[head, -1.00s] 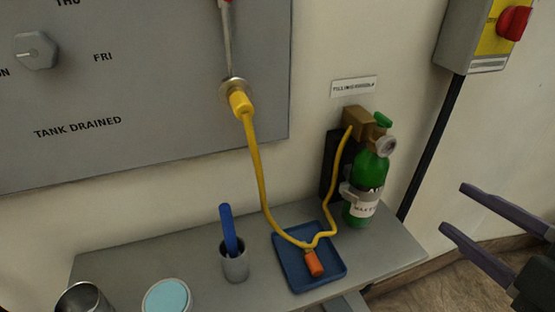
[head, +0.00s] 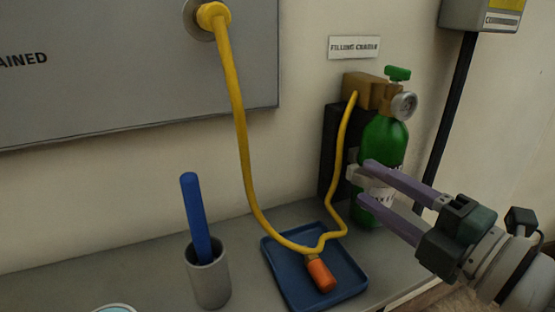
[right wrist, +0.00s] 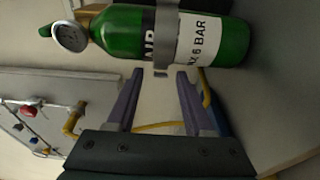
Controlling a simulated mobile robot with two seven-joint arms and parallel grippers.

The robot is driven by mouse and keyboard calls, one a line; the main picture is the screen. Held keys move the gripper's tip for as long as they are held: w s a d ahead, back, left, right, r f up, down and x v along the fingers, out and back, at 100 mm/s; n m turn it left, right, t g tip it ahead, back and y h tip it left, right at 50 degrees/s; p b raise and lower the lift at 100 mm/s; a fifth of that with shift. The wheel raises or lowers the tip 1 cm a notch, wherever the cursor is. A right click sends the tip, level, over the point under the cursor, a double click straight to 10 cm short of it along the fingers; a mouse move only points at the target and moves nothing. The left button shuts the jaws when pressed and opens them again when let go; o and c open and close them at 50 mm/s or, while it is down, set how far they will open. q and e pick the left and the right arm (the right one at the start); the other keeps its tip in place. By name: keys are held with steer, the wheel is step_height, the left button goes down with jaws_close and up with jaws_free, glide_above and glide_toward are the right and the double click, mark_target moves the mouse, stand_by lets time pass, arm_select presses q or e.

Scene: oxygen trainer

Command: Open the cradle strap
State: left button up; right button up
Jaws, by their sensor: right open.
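The green cylinder (head: 383,145) stands upright in the black filling cradle (head: 330,150) against the wall. A grey strap (head: 354,175) runs round the cylinder; it also crosses the bottle in the right wrist view (right wrist: 166,35). The strap's free end or tab shows between my fingertips in that view. My right gripper (head: 366,182) is open, with its two purple fingers pointing at the strap on the cylinder's front. In the right wrist view its fingertips (right wrist: 160,74) lie either side of the tab; I cannot tell whether they touch it. My left gripper is out of view.
A blue tray (head: 282,275) with an orange-ended part (head: 321,276) of the yellow hose (head: 237,120) lies on the grey shelf (head: 150,270). A grey cup (head: 209,280) holds a blue stick (head: 195,215). The wall panel is behind.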

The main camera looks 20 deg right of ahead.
steer(key=shift+w+a, duration=0.15)
steer(key=shift+w, duration=0.9)
steer(key=shift+c, duration=0.2)
jaws_close()
stand_by(0.5)
